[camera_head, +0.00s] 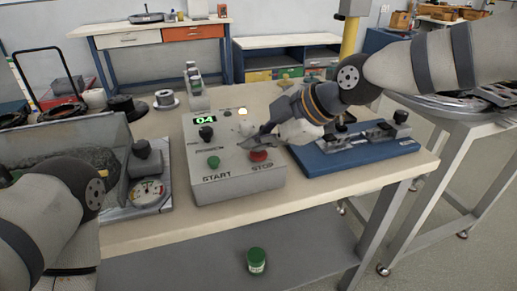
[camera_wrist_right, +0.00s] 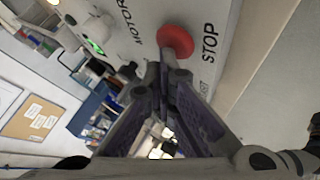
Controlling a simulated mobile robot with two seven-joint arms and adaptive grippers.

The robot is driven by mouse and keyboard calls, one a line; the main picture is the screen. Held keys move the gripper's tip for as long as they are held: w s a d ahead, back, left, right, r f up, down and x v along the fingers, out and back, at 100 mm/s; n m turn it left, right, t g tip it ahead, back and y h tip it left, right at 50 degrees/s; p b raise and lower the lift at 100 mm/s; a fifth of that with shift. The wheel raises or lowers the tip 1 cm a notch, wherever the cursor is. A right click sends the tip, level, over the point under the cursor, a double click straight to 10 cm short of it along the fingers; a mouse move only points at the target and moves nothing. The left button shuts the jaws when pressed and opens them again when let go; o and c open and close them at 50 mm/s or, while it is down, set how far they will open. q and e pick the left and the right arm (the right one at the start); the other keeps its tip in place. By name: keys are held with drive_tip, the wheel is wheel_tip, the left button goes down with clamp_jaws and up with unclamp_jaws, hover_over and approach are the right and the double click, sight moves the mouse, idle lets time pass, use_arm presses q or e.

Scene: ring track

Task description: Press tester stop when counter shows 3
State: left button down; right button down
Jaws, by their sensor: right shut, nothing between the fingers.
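The tester (camera_head: 235,180) is a light grey box on the table with START and STOP labels. Its green counter display (camera_head: 205,119) reads 04. The green start button (camera_head: 213,162) is at the left and the red stop button (camera_head: 258,155) at the right; the stop button also shows in the right wrist view (camera_wrist_right: 175,41). My right gripper (camera_head: 246,144) is shut and empty, its fingertips close beside the stop button. They also show in the right wrist view (camera_wrist_right: 163,72). I cannot tell whether they touch the button. My left gripper is out of view; only my left arm shows.
A blue fixture (camera_head: 355,153) stands right of the tester, under my right arm. A grey tray with a round gauge (camera_head: 148,193) lies to the left. A green-lidded jar (camera_head: 256,260) stands on the lower shelf.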

sight(257, 155)
idle(0.4)
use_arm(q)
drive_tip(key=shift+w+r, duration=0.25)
use_arm(e)
drive_tip(key=shift+r, duration=0.9)
